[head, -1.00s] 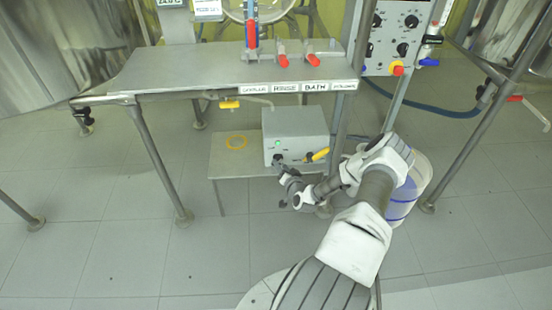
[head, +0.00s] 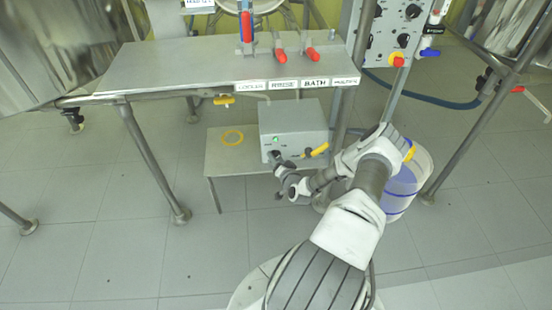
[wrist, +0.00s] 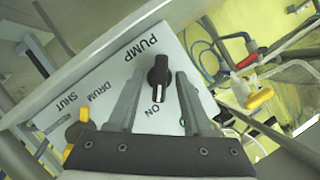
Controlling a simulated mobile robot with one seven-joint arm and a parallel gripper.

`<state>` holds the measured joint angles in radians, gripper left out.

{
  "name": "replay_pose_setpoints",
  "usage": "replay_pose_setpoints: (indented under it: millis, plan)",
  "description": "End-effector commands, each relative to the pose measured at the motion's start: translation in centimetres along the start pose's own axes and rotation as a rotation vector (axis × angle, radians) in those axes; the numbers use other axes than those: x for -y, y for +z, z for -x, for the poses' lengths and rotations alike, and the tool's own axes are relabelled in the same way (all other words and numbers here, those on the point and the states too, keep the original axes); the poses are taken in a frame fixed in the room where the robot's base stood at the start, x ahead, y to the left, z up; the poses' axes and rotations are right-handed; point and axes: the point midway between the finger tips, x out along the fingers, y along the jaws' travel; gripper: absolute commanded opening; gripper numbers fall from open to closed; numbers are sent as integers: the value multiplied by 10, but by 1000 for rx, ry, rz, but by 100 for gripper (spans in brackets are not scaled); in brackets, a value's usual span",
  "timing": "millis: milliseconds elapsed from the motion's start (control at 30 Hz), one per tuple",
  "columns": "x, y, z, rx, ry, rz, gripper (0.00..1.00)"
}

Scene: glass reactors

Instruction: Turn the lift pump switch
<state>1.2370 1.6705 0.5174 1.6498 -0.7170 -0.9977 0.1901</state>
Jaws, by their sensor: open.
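The pump box (head: 292,117) is a grey box on a low shelf under the steel table. In the wrist view its pale front panel (wrist: 120,83) carries a black knob (wrist: 159,77) between the words PUMP and ON. A green lamp (head: 276,139) is on the box front. My gripper (wrist: 160,76) is open, with one finger on each side of the knob. Gaps show beside the knob, and I cannot tell how deep the fingers reach around it. In the head view my gripper (head: 276,158) is at the box's lower left front, mostly hiding the knob.
A yellow valve handle (head: 317,150) sits on the box's right front, close to my arm. The steel table (head: 180,70) with red-handled valves (head: 280,55) is above. A table leg (head: 341,115) and a translucent drum (head: 405,182) stand to the right.

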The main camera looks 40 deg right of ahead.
Motion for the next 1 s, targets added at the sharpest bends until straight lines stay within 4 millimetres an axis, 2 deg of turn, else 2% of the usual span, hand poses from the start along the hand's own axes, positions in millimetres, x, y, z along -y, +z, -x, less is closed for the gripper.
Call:
replay_pose_setpoints:
  millis: [33,300,667,1000]
  plan:
    - [0,0,0,0,0,0,50]
    - [0,0,0,0,0,0,1]
    - [2,-1,0,0,10,28,0]
    - [6,-2,0,1,86,222,0]
